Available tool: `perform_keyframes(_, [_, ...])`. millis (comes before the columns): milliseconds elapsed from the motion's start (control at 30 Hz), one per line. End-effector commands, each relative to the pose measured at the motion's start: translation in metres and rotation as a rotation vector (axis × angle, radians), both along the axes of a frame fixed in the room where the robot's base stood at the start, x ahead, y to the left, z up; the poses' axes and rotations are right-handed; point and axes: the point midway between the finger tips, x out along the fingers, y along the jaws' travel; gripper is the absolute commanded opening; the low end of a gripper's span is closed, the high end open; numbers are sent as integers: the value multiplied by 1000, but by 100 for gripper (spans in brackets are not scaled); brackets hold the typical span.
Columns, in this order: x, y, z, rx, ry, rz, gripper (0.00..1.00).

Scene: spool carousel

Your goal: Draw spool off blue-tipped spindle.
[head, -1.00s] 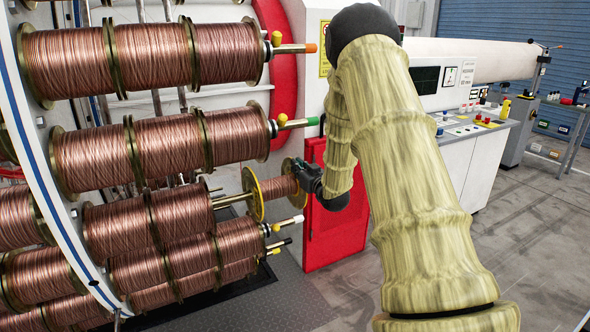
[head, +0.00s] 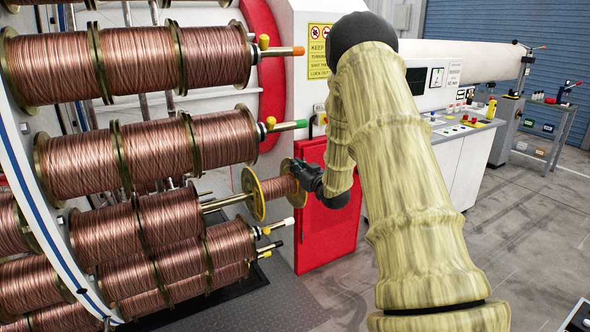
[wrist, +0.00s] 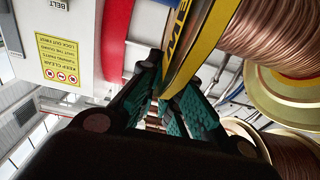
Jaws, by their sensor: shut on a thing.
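A spool with yellow flanges and copper wire (head: 279,189) stands out from the carousel, clear of the neighbouring spools. A bare brass length of its spindle (head: 224,202) runs from the carousel to the spool's inner flange. The spindle's tip is hidden, so no blue shows, and I cannot tell how much spindle is still inside the spool. My gripper (head: 300,172) is shut on the spool's outer flange. In the wrist view, the teal finger pads of my gripper (wrist: 180,98) close on the yellow flange rim (wrist: 196,45).
Copper spools (head: 155,160) fill the carousel at left; orange-tipped (head: 298,51), green-tipped (head: 300,125) and white-tipped (head: 288,221) spindles stick out nearby. A red cabinet (head: 327,225) stands just behind my gripper. Open grey floor (head: 530,230) lies to the right.

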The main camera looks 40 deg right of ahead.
Motion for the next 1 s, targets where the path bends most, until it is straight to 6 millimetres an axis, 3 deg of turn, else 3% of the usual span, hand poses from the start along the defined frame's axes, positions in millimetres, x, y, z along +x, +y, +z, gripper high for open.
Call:
perform_keyframes(433, [1,-2,4,0,-7,0,0])
perform_keyframes(1000, [-5,-25,4,0,-7,0,0])
